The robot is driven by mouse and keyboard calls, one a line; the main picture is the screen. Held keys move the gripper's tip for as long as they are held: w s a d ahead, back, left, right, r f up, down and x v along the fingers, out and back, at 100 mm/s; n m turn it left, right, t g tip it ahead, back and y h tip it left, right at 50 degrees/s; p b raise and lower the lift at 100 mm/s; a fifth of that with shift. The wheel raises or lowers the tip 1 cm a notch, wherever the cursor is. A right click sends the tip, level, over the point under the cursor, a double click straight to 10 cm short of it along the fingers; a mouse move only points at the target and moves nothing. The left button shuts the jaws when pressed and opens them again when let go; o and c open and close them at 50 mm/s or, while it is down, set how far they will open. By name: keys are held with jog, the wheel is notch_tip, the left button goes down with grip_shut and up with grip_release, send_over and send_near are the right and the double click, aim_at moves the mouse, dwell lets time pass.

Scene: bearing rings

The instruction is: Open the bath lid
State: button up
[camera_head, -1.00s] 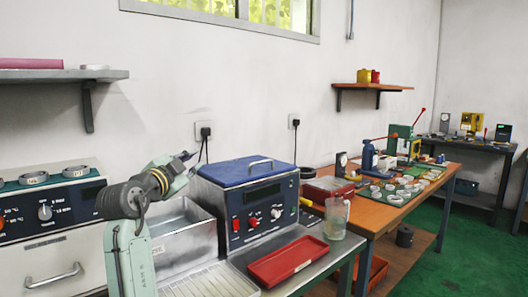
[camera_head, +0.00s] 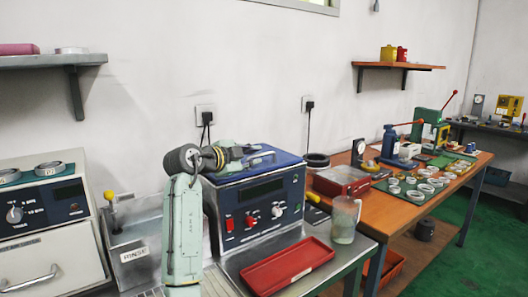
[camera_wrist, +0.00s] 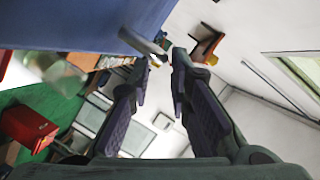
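The bath is a box with a dark blue control front (camera_head: 262,213); its blue lid (camera_head: 222,177) lies closed on top. My gripper (camera_head: 268,154) is low over the lid, its fingers small and hard to tell apart there. In the wrist view the lid (camera_wrist: 65,22) fills the upper left, with its grey bar handle (camera_wrist: 146,42) standing off it. My gripper (camera_wrist: 160,62) is open in that view. Its two dark fingers point at the handle, which shows by the fingertips; whether they touch it I cannot tell. In the head view my gripper mostly hides the handle.
A rinse tank (camera_head: 135,250) stands left of the bath, with a yellow-topped handle (camera_head: 110,197) at its rim. A red tray (camera_head: 288,265) and a glass jug (camera_head: 344,220) are in front and to the right. A shelf (camera_head: 400,66) hangs on the wall.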

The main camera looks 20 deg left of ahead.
aim_at(260, 155)
jog(key=shift+p+x, duration=0.7)
jog(key=shift+x, duration=2.05)
jog(key=shift+c, duration=0.4)
grip_shut()
